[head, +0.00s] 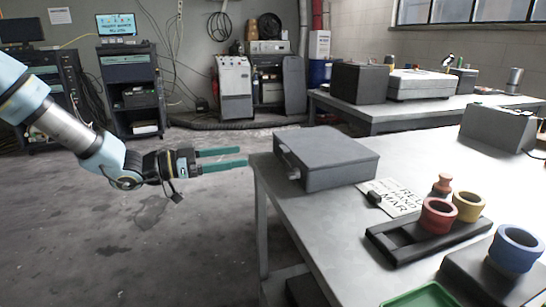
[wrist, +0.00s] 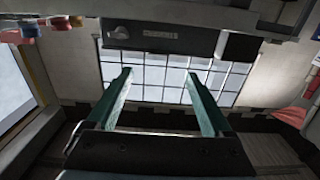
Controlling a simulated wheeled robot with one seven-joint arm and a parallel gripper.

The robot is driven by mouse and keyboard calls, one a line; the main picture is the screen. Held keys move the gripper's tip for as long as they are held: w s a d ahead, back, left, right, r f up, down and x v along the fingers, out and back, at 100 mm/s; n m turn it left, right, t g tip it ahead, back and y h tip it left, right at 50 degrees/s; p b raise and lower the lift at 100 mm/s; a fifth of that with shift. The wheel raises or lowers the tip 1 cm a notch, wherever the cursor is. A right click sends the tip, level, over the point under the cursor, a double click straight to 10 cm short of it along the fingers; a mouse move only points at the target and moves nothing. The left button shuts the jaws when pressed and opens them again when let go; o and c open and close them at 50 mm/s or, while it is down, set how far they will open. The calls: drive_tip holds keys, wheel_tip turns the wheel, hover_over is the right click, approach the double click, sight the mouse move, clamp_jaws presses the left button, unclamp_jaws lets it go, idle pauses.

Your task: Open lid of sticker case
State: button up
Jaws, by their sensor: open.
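The sticker case looks to be the grey box (head: 335,152) at the near left corner of the workbench. Its flat top is closed, and a handle or latch (head: 288,163) sticks out of its left-facing side. In the wrist view, a dark box face with a pale label (wrist: 160,36) crosses the top and is likely this case. My gripper (head: 244,158) is off the bench's left edge, about level with the case and apart from it. Its two green fingers are spread with nothing between them; they also show in the wrist view (wrist: 160,75).
The workbench (head: 330,215) holds a printed sign (head: 398,197), a black rack (head: 425,238) with red (head: 438,216) and yellow cups (head: 467,206), a blue cup (head: 516,249) and a green tray (head: 425,296). Open floor (head: 150,235) lies left of the bench.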

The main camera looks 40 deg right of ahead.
drive_tip(key=x, duration=1.1)
drive_tip(key=shift+a, duration=0.1)
clamp_jaws()
idle(0.4)
idle(0.3)
